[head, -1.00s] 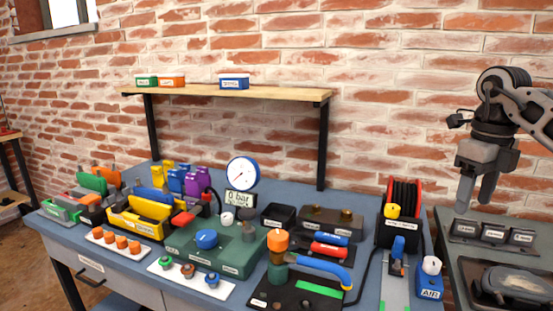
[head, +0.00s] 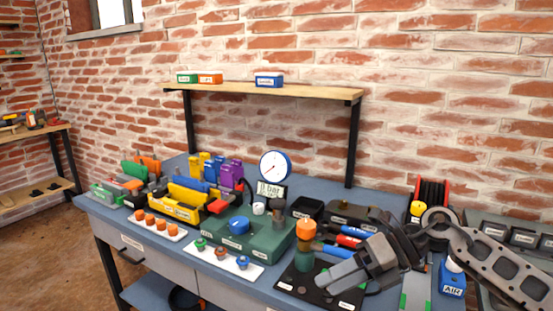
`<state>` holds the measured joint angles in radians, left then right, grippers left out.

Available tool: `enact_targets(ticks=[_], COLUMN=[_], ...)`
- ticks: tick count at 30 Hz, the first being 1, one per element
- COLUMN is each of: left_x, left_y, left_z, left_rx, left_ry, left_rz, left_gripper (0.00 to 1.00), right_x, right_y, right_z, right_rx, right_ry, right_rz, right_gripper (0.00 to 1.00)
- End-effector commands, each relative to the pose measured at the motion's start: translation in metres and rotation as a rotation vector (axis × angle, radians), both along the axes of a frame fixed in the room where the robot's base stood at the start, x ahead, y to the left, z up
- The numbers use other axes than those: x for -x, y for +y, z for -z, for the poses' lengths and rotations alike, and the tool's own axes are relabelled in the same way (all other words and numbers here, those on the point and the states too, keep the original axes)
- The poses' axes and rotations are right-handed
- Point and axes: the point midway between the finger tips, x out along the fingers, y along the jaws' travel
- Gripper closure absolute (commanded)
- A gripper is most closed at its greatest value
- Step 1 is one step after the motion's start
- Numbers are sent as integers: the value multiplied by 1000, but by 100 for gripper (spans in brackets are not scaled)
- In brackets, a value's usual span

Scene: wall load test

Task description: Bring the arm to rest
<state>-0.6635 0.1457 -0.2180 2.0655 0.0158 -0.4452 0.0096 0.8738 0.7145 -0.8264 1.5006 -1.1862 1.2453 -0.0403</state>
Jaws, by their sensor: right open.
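My right gripper (head: 334,290) is at the lower right of the head view, its jaws open and empty. Its arm comes in from the right edge. The fingers point left and a little down, over the front of the workbench (head: 330,188). They appear in front of the black plate (head: 292,284) that bears the orange-capped green fitting (head: 305,243); I cannot tell whether they touch it. The gripper and arm hide part of the plate and of the bench's right end. My left gripper is not in view.
A green block with a blue knob (head: 238,226), a round gauge (head: 275,166) and a yellow tray of coloured parts (head: 176,207) stand left of the gripper. The hose reel (head: 431,193) and blue AIR block (head: 452,280) are at right. A wooden shelf (head: 330,92) spans behind.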

Motion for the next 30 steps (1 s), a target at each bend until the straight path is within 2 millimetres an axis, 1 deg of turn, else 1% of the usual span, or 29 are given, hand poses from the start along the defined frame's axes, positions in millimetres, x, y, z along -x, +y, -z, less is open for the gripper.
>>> enact_targets(ticks=[1, 3, 5, 6, 8, 9, 11, 12, 14, 15, 17, 18, 20, 21, 24, 25, 27, 30], left_x=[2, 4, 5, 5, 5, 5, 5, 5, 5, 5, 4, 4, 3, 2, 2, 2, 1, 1], left_y=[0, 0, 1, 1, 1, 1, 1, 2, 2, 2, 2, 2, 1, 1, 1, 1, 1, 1], left_z=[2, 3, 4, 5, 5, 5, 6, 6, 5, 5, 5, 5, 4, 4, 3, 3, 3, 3], left_rx=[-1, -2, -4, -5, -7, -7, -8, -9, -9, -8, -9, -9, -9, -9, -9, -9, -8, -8], left_ry=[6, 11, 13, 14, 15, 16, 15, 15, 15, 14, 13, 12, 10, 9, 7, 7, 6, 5], left_rz=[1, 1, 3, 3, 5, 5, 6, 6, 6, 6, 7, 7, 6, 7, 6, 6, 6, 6], left_gripper=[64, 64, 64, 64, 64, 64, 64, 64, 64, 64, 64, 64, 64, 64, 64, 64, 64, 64], right_x=[15, 27, 33, 34, 35, 34, 33, 35, 41, 49, 67, 82, 105, 121, 155, 163, 177, 186], right_y=[32, 62, 77, 82, 82, 78, 66, 56, 39, 26, 8, -2, -14, -20, -29, -31, -33, -35], right_z=[6, 2, -1, -3, 0, 5, 19, 34, 61, 83, 118, 140, 169, 184, 212, 218, 227, 232], right_rx=[-163, -384, -561, -671, -822, -913, -1033, -1099, -1180, -1221, -1260, -1271, -1270, -1262, -1233, -1224, -1205, -1192], right_ry=[69, 169, 271, 347, 474, 564, 706, 806, 962, 1069, 1229, 1327, 1452, 1524, 1661, 1690, 1740, 1773], right_rz=[33, 124, 227, 307, 444, 547, 714, 833, 1022, 1154, 1353, 1473, 1630, 1718, 1886, 1921, 1982, 2021], right_gripper=[41, 41, 41, 41, 41, 41, 41, 41, 41, 41, 41, 41, 41, 41, 41, 41, 41, 41])
